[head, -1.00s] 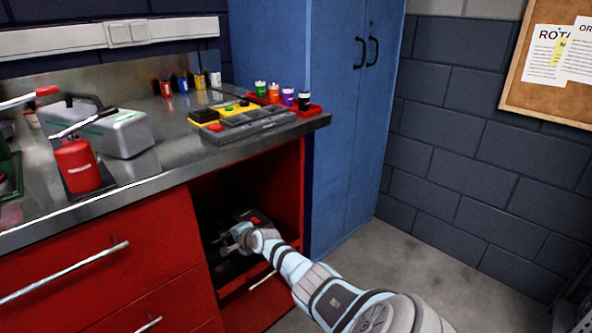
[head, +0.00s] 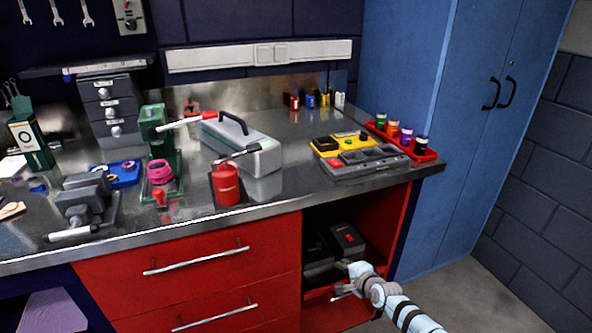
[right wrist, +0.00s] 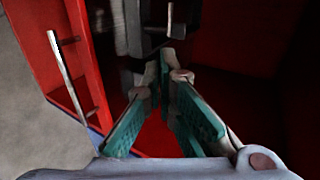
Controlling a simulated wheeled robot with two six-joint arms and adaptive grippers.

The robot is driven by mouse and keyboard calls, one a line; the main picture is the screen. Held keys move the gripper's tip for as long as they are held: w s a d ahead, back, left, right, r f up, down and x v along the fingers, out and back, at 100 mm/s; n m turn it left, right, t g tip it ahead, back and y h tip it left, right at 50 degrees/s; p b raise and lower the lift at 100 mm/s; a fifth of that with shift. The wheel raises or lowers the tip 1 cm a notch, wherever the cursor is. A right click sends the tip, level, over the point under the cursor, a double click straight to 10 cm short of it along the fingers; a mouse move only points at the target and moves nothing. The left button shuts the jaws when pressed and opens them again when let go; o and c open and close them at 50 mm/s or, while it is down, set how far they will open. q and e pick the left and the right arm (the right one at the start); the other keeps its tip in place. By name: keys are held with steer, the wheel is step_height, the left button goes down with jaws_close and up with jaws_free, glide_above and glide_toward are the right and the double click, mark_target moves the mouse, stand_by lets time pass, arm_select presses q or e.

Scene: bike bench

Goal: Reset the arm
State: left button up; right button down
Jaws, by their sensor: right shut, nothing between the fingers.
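My right arm reaches in from the bottom right of the head view. Its gripper (head: 345,290) is at the front of the open red cabinet compartment (head: 388,232), low at the opening. In the right wrist view the two teal-padded fingers (right wrist: 165,68) converge at their tips, shut and empty. A dark case with a red mark (head: 347,240) sits in the compartment, behind and above the gripper, apart from it. My left gripper is not in view.
The steel bench top (head: 285,208) holds a red can (head: 226,187), a grey toolbox (head: 262,155), a yellow and grey tray (head: 362,158) and a red tray of bottles (head: 420,155). A blue cabinet (head: 440,110) stands right. Grey floor (head: 455,290) is clear there.

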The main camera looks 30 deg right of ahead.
steer(key=shift+f, duration=0.15)
steer(key=s+a+f+n+g+p, duration=0.3)
steer(key=s+a+f+n, duration=0.1)
steer(key=s+f+n, duration=0.4)
steer(key=s+a+f+n+g+p, duration=0.25)
steer(key=s+f+n, duration=0.35)
steer(key=s+n, duration=0.35)
steer(key=s+a+f+n+g+p, duration=0.1)
steer(key=s+a, duration=0.4)
steer(key=s, duration=0.3)
steer(key=s+a+f+n+g+y+p, duration=0.1)
steer(key=s+a+g+p, duration=0.1)
steer(key=s+a, duration=0.3)
steer(key=s+a+f+n+g+y+p, duration=0.1)
steer(key=s+a, duration=0.4)
steer(key=s, duration=0.7)
steer(key=shift+s+a+n+g+p, duration=0.2)
steer(key=shift+a+n+g+p, duration=0.2)
steer(key=shift+p, duration=0.25)
